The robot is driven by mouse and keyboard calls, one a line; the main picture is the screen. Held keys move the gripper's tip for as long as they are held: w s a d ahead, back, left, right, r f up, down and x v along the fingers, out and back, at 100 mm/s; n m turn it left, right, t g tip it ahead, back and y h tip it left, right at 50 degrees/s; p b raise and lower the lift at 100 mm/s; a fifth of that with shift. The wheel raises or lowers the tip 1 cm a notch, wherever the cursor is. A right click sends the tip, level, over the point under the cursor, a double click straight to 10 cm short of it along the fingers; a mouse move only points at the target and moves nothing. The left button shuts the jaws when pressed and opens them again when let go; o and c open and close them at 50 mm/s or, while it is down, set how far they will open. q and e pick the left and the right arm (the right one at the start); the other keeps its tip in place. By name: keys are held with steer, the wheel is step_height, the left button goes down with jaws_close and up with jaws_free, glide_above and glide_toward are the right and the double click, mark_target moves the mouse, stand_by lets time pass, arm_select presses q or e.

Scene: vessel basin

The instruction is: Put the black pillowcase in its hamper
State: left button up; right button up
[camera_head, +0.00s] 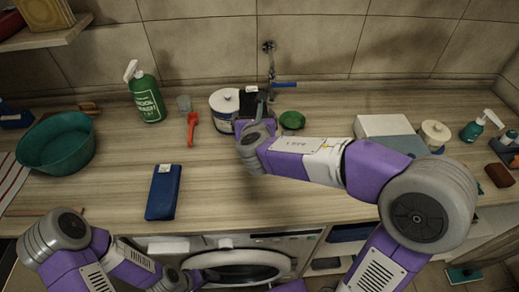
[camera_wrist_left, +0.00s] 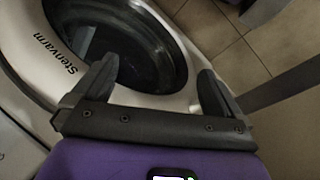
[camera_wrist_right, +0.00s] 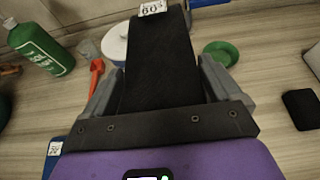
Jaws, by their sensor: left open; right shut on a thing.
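The black pillowcase (camera_wrist_right: 157,60) is a narrow folded black piece with a white tag reading 60. In the head view it shows as a dark patch (camera_head: 249,104) by the white tub. My right gripper (camera_wrist_right: 160,80) is shut on it above the counter; in the head view my right gripper (camera_head: 258,112) is partly hidden by its own wrist. My left gripper (camera_wrist_left: 157,72) is open and empty in front of the washing machine's round door. I cannot make out a hamper in any view.
A dark blue folded cloth (camera_head: 163,192) lies on the counter. A green bottle (camera_head: 147,97), red tool (camera_head: 192,128), white tub (camera_head: 224,104), green lid (camera_head: 292,120) and teal basin (camera_head: 57,146) stand around. The washing machine (camera_head: 240,262) is below. The counter's middle front is clear.

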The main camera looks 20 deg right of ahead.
step_height(320, 180, down, 12)
steer(key=b, duration=0.5)
steer(key=shift+w, duration=0.1)
step_height(320, 180, down, 6)
steer(key=shift+r+b, duration=0.2)
steer(key=shift+b, duration=0.95)
steer(key=shift+f, duration=0.1)
steer(key=o, duration=0.9)
